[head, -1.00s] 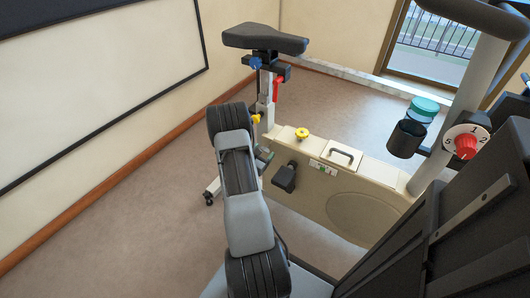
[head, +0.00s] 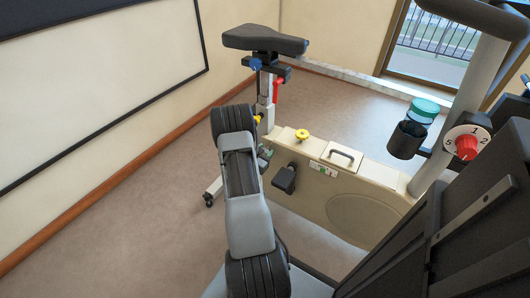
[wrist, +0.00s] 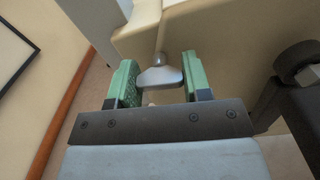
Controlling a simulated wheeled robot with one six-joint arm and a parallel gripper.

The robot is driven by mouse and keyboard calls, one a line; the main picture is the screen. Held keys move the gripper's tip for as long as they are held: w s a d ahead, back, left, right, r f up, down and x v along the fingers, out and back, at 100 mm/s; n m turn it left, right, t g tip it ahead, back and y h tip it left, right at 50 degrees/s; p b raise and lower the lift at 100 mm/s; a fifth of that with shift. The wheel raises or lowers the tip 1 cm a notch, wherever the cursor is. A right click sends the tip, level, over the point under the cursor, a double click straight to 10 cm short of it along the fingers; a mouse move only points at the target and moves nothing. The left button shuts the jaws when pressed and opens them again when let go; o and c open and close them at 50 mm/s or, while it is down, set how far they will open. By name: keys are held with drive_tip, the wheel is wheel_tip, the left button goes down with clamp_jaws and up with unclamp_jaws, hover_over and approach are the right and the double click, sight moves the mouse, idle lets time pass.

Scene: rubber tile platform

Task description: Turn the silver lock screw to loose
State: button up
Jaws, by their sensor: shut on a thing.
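The silver lock screw (wrist: 160,76) shows in the wrist view as a wing-shaped head on a short round stem, against the cream bike body. My gripper (wrist: 159,77) has its green fingers on either side of the wing head and is shut on it. The wing lies roughly crosswise between the fingers. In the head view my arm hides the screw, and only a bit of my gripper (head: 264,157) shows beside the arm, low by the seat post.
The exercise bike's cream body (head: 345,182) extends right, with a black pedal (head: 284,178) near my arm. The black saddle (head: 264,39), yellow knob (head: 302,135) and red lever (head: 277,89) are nearby. Open floor (head: 130,190) lies left.

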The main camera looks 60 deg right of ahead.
drive_tip(key=shift+c, duration=0.4)
drive_tip(key=shift+n, duration=0.9)
drive_tip(key=o, duration=0.9)
drive_tip(key=a+p, duration=0.2)
drive_tip(key=a, duration=1.2)
drive_tip(key=shift+p, duration=0.3)
drive_tip(key=shift+r, duration=0.1)
